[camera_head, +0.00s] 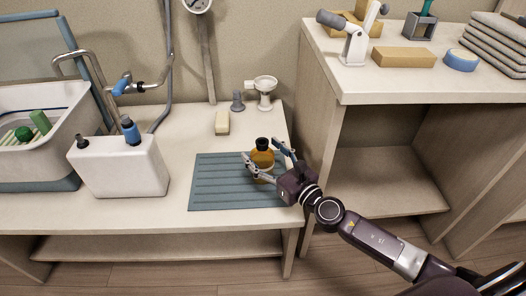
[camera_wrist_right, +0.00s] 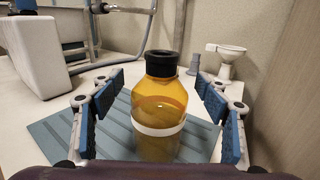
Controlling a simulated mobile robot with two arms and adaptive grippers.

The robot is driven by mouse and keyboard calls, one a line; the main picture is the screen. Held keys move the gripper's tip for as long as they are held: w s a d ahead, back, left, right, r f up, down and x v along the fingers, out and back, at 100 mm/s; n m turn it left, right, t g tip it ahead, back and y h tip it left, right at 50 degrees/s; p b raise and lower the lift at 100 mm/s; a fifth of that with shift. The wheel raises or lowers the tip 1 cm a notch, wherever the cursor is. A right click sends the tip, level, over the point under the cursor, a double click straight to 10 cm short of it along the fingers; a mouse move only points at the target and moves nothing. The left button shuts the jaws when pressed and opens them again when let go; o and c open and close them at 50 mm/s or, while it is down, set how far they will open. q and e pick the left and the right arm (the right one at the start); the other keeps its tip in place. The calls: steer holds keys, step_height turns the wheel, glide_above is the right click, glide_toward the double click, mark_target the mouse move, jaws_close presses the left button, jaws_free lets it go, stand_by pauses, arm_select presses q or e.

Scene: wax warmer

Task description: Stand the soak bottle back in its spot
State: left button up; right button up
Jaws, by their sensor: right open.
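The soak bottle (camera_head: 262,157) is amber with a black cap and a pale band. It stands upright on the ribbed blue-grey mat (camera_head: 215,182), near the mat's right side. My right gripper (camera_head: 268,160) is open around the bottle, with one finger on each side. In the right wrist view the bottle (camera_wrist_right: 160,105) stands midway between the blue finger pads, with a gap on both sides. My left gripper is not in view.
A white tank (camera_head: 118,168) with a blue-capped bottle (camera_head: 131,131) stands left of the mat. Behind the mat are a cream block (camera_head: 222,122), a small grey peg (camera_head: 238,101) and a white pedestal cup (camera_head: 264,92). A raised shelf unit (camera_head: 380,85) stands to the right.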

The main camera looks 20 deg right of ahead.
mark_target(270, 159)
steer(key=shift+s+d, duration=0.1)
steer(key=shift+s, duration=0.2)
steer(key=shift+s+d, duration=0.15)
steer(key=shift+s, duration=0.35)
steer(key=shift+s+d, duration=0.15)
steer(key=shift+s, duration=0.3)
steer(key=shift+s+d+b, duration=0.15)
steer(key=shift+s+b, duration=0.25)
steer(key=shift+s, duration=0.1)
steer(key=shift+s+d, duration=0.2)
steer(key=shift+s, duration=0.3)
steer(key=shift+s+d+b, duration=0.1)
steer(key=shift+s+b, duration=0.2)
steer(key=shift+s, duration=0.15)
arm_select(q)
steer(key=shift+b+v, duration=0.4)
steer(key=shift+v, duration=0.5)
arm_select(e)
steer(key=shift+v, duration=1.15)
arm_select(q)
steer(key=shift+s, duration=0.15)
